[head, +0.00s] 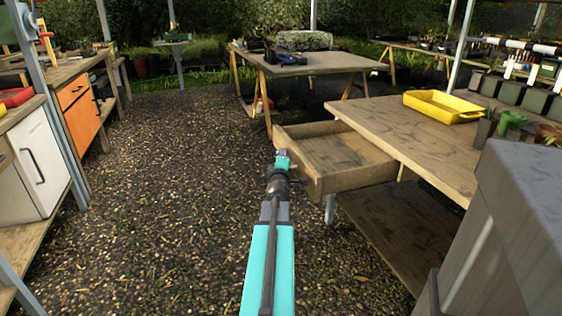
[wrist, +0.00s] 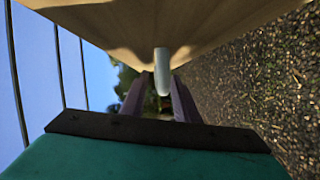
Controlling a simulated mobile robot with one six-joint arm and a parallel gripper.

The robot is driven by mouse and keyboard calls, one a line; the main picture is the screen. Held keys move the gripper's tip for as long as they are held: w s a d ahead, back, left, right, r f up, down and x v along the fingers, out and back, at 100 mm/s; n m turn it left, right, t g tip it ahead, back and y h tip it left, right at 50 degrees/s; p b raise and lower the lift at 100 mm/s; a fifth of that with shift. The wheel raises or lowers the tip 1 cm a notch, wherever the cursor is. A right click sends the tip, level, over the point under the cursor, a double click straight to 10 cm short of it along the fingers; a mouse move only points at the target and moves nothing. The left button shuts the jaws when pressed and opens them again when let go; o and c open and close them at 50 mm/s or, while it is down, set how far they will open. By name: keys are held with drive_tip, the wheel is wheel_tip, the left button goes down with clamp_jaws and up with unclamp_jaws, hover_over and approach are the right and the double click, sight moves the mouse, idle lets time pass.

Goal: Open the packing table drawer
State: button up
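The packing table (head: 390,125) stands at the right with its wooden drawer (head: 345,182) pulled well out toward the left. The drawer is empty and its inside floor shows. My gripper (head: 284,163) is at the drawer's left-facing front panel. In the wrist view, a pale grey handle (wrist: 162,72) sticks out from the drawer front and sits between my two dark fingers (wrist: 160,100). The fingers are close together and look shut on the handle. Their contact is partly hard to see, and the head view hides the handle behind my gripper.
A yellow tray (head: 444,107) lies on the packing table, with green pots (head: 512,122) beside it. A lower shelf (head: 385,235) is under the table. White and orange cabinets (head: 78,115) line the left. Another table (head: 310,62) stands behind. Gravel between is clear.

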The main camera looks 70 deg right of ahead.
drive_tip(key=v, duration=0.7)
drive_tip(key=shift+a, duration=0.25)
idle(0.7)
